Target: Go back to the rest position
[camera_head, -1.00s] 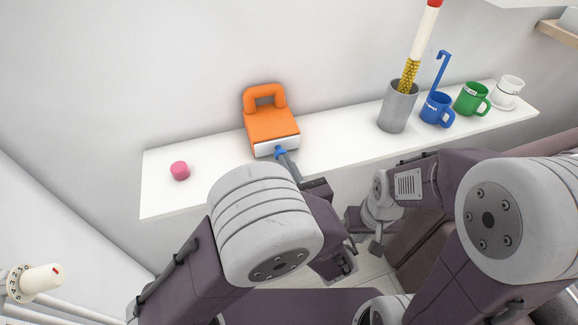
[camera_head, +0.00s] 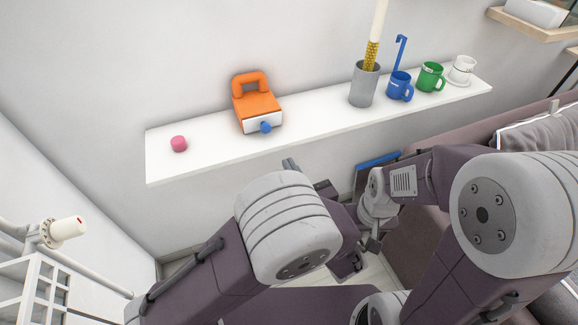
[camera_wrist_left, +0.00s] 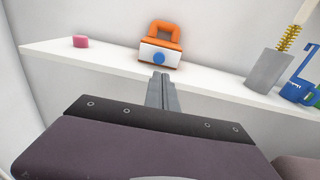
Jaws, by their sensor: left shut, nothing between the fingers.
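My left gripper (camera_head: 291,165) is shut and empty, just in front of and below the front edge of the white shelf (camera_head: 200,166). In the left wrist view its closed fingers (camera_wrist_left: 161,90) point at the shelf, apart from the orange box-like object (camera_wrist_left: 161,42). That orange object (camera_head: 256,106) has a handle loop on top, a white front and a blue knob (camera_head: 265,127). My right arm is in view on the right, folded in front of the sofa; its fingers cannot be made out clearly.
A sofa (camera_head: 470,133) is at right, a white rack (camera_head: 45,280) at lower left.

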